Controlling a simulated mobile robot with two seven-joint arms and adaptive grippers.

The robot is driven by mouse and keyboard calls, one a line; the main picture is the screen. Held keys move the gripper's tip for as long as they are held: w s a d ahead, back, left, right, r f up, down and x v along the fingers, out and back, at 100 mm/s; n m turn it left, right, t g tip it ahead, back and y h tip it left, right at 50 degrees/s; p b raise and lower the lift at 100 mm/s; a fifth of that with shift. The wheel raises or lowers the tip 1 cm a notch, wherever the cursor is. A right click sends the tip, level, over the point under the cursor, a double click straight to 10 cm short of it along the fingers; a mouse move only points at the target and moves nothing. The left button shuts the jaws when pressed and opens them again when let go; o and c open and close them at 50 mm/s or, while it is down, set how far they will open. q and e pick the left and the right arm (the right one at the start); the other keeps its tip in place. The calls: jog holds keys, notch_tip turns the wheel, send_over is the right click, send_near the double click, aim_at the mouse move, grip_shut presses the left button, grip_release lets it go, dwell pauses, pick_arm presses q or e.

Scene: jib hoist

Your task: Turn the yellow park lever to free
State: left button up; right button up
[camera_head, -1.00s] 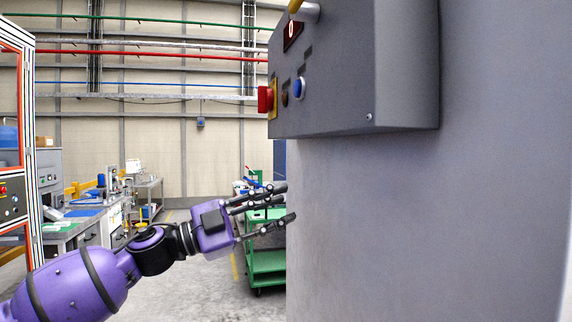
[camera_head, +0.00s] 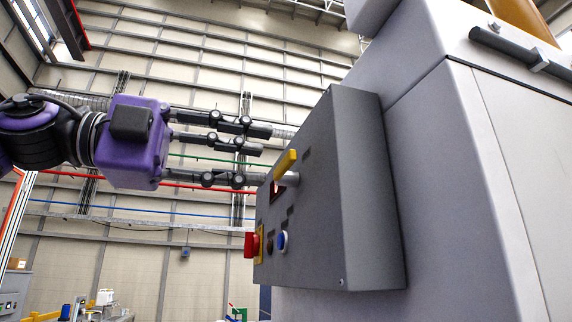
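The yellow park lever (camera_head: 286,164) sticks out from the upper front of a grey control box (camera_head: 358,190) on a short pale shaft. It slants up to the right. My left gripper (camera_head: 264,155) comes in from the left with its dark fingers spread apart and nothing between them. The lower finger ends just left of the lever; I cannot tell whether it touches. The upper fingers end above and left of it. A small dark display with red (camera_head: 277,188) is partly hidden behind the lever. My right gripper is not in view.
The box is fixed to a large grey column (camera_head: 450,200) that fills the right side. Open air lies left of the box.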

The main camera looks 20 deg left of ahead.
aim_at(283, 162)
pick_arm(q)
jog(key=x, duration=0.5)
jog(key=shift+f+b, duration=0.1)
jog(key=shift+b, duration=0.3)
jog(key=shift+w+d, duration=0.15)
jog(key=shift+d, duration=0.25)
grip_shut()
